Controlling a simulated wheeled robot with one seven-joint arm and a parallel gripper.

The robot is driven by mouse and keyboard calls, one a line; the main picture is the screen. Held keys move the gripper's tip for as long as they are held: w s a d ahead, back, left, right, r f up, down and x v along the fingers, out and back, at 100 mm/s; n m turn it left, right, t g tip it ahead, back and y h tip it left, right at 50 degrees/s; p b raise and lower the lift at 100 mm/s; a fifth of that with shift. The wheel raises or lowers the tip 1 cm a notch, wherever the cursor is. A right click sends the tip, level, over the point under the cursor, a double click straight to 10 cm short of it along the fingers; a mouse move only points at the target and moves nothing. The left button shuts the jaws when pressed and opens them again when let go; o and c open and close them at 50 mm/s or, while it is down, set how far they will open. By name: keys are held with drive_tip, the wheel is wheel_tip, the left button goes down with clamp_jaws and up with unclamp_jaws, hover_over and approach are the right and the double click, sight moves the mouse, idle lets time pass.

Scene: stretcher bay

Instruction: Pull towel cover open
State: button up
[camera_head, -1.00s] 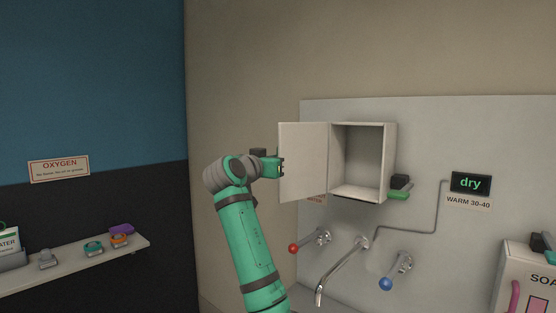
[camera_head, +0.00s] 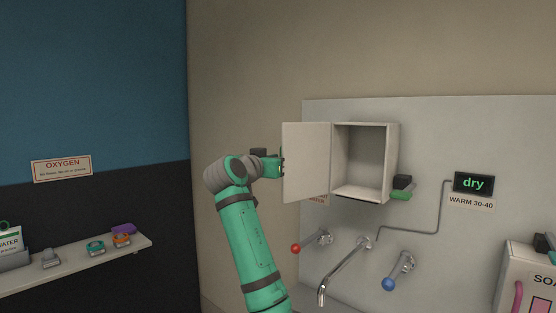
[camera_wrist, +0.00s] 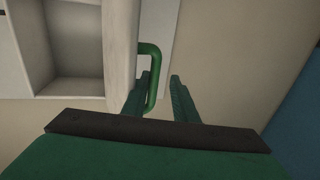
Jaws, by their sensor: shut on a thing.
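The towel cover (camera_head: 306,162) is a pale door swung wide open to the left of a white wall box (camera_head: 364,160). The box's inside looks empty. In the wrist view, the cover's green handle (camera_wrist: 154,62) stands out from the pale door (camera_wrist: 118,50). My gripper (camera_head: 281,167) is at the door's outer left edge. The wrist view shows my gripper (camera_wrist: 160,85) shut on the handle, with one finger on each side of the bar. In the head view the door hides the handle.
Below the box are a spout (camera_head: 345,270), a red-knobbed tap (camera_head: 312,242) and a blue-knobbed tap (camera_head: 398,272). A green-and-black fitting (camera_head: 402,188) sits right of the box. A soap dispenser (camera_head: 530,275) is at far right. A shelf (camera_head: 75,265) with small items is at left.

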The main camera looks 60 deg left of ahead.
drive_tip(key=shift+w+d+r, duration=0.15)
drive_tip(key=shift+w+r, duration=0.3)
drive_tip(key=shift+y, duration=0.3)
drive_tip(key=v, duration=1.1)
drive_tip(key=shift+s+a+f, duration=0.3)
drive_tip(key=shift+s, duration=0.15)
